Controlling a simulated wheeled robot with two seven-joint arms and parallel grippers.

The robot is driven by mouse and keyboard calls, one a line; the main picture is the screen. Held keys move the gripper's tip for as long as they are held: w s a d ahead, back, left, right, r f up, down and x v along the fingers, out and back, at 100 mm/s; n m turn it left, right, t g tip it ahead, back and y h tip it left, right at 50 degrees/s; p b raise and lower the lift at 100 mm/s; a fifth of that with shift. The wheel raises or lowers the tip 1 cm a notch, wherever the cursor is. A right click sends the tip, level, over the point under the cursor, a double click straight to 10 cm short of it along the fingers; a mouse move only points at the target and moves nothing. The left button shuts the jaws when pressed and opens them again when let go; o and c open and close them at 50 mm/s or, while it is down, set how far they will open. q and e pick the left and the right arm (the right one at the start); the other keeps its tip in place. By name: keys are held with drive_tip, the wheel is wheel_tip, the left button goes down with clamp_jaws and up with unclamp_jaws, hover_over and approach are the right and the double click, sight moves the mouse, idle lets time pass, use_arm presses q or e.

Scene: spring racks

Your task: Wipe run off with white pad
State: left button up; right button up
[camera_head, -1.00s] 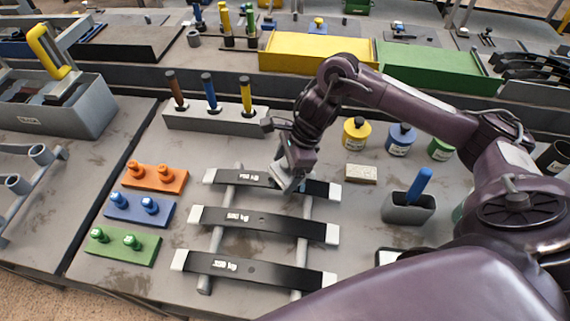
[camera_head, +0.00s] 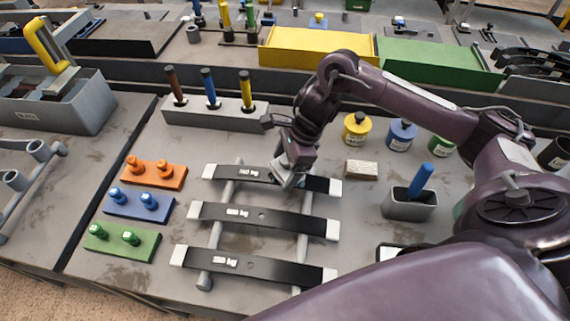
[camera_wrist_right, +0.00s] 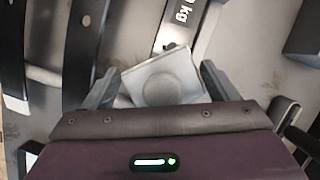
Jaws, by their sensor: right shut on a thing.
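My right gripper (camera_head: 287,172) is over the right half of the farthest black spring strip (camera_head: 240,174). In the right wrist view its fingers (camera_wrist_right: 160,88) are on either side of a pale grey-white square pad (camera_wrist_right: 140,82) with a round raised middle. The pad also shows under the gripper in the head view (camera_head: 283,181). It is at the strip, but I cannot tell whether it touches. The fingers and pad hide part of the strip. I cannot clearly make out a run on the strip. My left gripper is not in view.
Two more black strips, a middle one (camera_head: 262,221) and a near one (camera_head: 250,264), lie across grey rails. A pale block (camera_head: 361,169), paint jars (camera_head: 356,130) and a grey cup (camera_head: 408,206) stand to the right. Coloured peg blocks (camera_head: 155,176) are at left.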

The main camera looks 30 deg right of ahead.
drive_tip(key=shift+f+b, duration=0.5)
drive_tip(key=shift+f, duration=0.05)
